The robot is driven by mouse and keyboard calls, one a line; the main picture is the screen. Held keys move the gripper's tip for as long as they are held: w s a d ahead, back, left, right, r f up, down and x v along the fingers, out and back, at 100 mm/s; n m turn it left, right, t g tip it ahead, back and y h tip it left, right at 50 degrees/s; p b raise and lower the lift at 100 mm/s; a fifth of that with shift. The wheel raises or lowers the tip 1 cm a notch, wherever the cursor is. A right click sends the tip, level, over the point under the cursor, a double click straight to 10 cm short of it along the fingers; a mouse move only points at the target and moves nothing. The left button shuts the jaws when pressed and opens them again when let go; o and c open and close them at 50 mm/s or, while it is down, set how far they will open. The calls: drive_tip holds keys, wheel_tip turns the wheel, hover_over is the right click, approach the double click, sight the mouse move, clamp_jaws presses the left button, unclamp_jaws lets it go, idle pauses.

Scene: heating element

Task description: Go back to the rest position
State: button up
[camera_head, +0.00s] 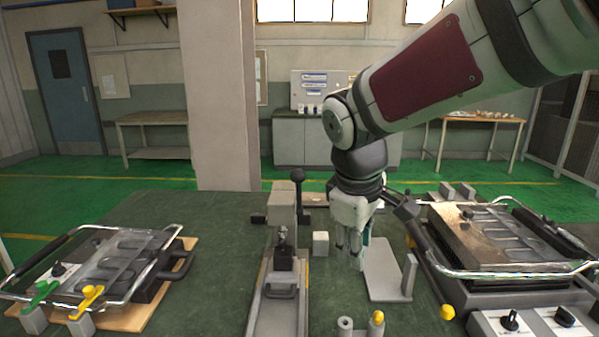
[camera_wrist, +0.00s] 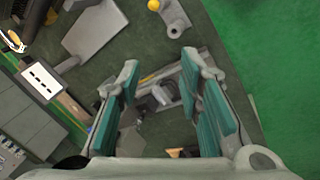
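My gripper (camera_head: 352,240) hangs over the green table (camera_head: 215,215), pointing down, between the middle fixture and a grey plate stand. In the wrist view my gripper (camera_wrist: 165,95) has its two teal-padded fingers well apart. Nothing is held between them; the fixture and table show below through the gap. The grey plate stand (camera_head: 385,275) is just right of the gripper in the head view and at the upper left in the wrist view (camera_wrist: 92,32).
A heating press (camera_head: 500,240) with a chrome handle stands at the right. Another (camera_head: 115,260) lies on a wooden board at the left. The middle fixture (camera_head: 278,300) is close left of my gripper. A small grey block (camera_head: 320,243) and yellow-tipped posts stand nearby. The back left of the table is clear.

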drive_tip(key=s+d+r+m, duration=0.1)
drive_tip(key=s+d+m, duration=0.2)
drive_tip(key=s, duration=0.4)
drive_tip(key=s+d+r+m+y+p, duration=0.1)
drive_tip(key=s+d+m, duration=0.2)
drive_tip(key=s, duration=0.5)
drive_tip(key=s+d+r+m+t+p, duration=0.1)
drive_tip(key=s+d+m, duration=0.2)
drive_tip(key=s, duration=0.5)
drive_tip(key=shift+s+d+m, duration=0.15)
drive_tip(key=shift+d+m, duration=0.1)
drive_tip(key=shift+m, duration=0.45)
